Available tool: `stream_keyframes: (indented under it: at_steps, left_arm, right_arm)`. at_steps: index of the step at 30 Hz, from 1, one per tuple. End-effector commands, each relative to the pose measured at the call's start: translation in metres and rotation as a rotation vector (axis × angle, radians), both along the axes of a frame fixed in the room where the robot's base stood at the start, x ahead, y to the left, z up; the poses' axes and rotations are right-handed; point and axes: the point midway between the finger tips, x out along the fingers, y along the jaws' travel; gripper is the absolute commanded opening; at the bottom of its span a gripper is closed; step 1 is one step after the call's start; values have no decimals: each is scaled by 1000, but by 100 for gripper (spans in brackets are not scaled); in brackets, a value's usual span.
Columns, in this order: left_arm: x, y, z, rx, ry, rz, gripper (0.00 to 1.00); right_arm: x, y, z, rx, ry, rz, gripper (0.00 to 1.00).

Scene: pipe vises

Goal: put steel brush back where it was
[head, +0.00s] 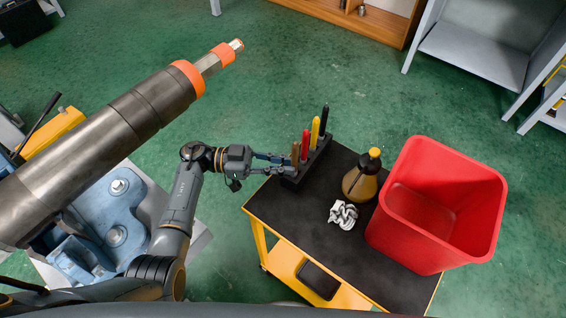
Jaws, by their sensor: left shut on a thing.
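My left gripper (287,164) reaches in from the left to a dark tool holder (312,163) at the far left corner of the cart top. It is shut on a brown-handled tool (295,151), which looks like the steel brush. The brown handle stands upright at the holder's near left end. The gripper hides its lower part, so I cannot tell how deep it sits in the holder. Red, yellow and black handles (315,129) stand upright in a row beyond it. My right gripper is not in view.
The yellow cart (262,213) has a black top with a crumpled white rag (343,214), a brown bottle with a yellow cap (361,177) and a red bin (440,205). A large pipe (110,140) in a blue vise (105,215) fills the left.

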Motion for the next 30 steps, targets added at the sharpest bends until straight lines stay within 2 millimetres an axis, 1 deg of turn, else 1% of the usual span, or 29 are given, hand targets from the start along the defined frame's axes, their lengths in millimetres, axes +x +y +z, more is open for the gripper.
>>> stream_keyframes:
  at_steps: [8, 9, 11, 12, 13, 23, 26, 29, 30]
  left_arm:
    - [0, 0, -6, 0, 0, 0, 0]
    - [0, 0, -6, 0, 0, 0, 16]
    - [0, 0, -6, 0, 0, 0, 29]
    - [0, 0, -6, 0, 0, 0, 37]
    - [0, 0, -6, 0, 0, 0, 41]
    - [0, 3, -6, 2, 0, 0, 41]
    - [1, 12, -7, 4, 1, 1, 41]
    - [2, 30, -7, 6, 2, 2, 41]
    - [2, 39, -8, 7, 1, 2, 41]
  right_arm:
    - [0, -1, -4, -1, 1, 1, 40]
    - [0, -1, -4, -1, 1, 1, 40]
    - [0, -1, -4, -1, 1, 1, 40]
    - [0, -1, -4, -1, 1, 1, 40]
    - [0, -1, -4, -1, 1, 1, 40]
    - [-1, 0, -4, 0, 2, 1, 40]
    - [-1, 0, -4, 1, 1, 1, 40]
    - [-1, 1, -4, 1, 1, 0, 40]
    - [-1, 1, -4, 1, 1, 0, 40]
